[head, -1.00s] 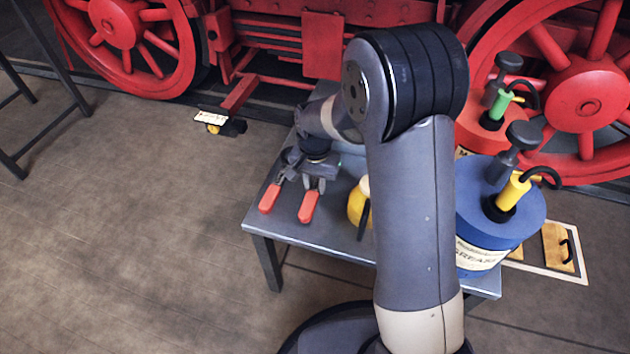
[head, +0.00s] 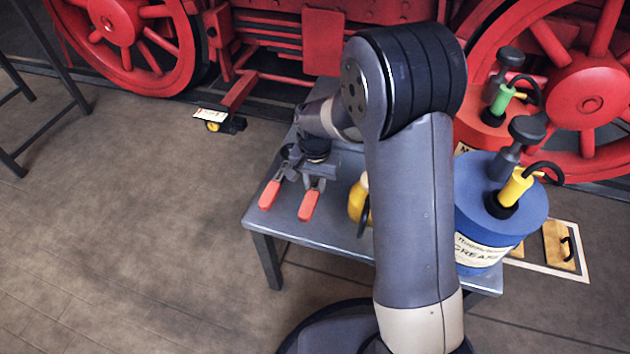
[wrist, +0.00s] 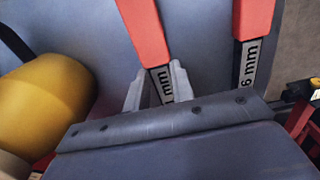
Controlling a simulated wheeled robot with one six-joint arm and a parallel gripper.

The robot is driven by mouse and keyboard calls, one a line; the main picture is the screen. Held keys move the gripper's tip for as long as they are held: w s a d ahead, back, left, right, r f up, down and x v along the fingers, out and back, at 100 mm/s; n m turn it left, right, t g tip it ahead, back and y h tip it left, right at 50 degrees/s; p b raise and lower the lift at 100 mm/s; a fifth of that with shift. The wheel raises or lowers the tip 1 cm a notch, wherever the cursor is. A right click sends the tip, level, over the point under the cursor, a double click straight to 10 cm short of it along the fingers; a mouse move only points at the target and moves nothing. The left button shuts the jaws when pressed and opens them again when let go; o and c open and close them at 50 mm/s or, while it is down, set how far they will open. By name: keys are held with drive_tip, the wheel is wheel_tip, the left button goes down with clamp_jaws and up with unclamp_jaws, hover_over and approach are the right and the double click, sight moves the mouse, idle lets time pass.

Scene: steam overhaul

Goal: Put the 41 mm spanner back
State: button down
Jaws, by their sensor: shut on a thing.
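My gripper (wrist: 158,88) is shut on a red-handled spanner (wrist: 147,30), around its grey shank. Its label shows only "mm"; the number is hidden, so I cannot read its size. In the head view this spanner's handle (head: 311,204) is the right one of two, low over the grey table. A second red-handled spanner (wrist: 254,18) lies beside it, with a label ending in "6 mm"; its handle (head: 269,194) is on the left in the head view. Both spanner heads are mostly hidden by my gripper and wrist. I cannot tell whether the held spanner touches the table.
A yellow container (head: 358,199) stands close by on the grey table (head: 330,236); it shows in the wrist view (wrist: 45,105). A blue grease drum (head: 485,240) with a yellow pump stands at right. A red locomotive (head: 330,40) is behind.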

drive_tip(key=shift+f, duration=0.15)
drive_tip(key=c, duration=1.1)
unclamp_jaws()
wheel_tip(320, 180, up, 11)
drive_tip(key=p, duration=0.3)
drive_tip(key=shift+f+p, duration=0.1)
drive_tip(key=shift+p, duration=0.2)
wheel_tip(320, 180, down, 11)
drive_tip(key=b, duration=0.4)
drive_tip(key=shift+r+p, duration=0.4)
drive_tip(key=shift+r, duration=0.15)
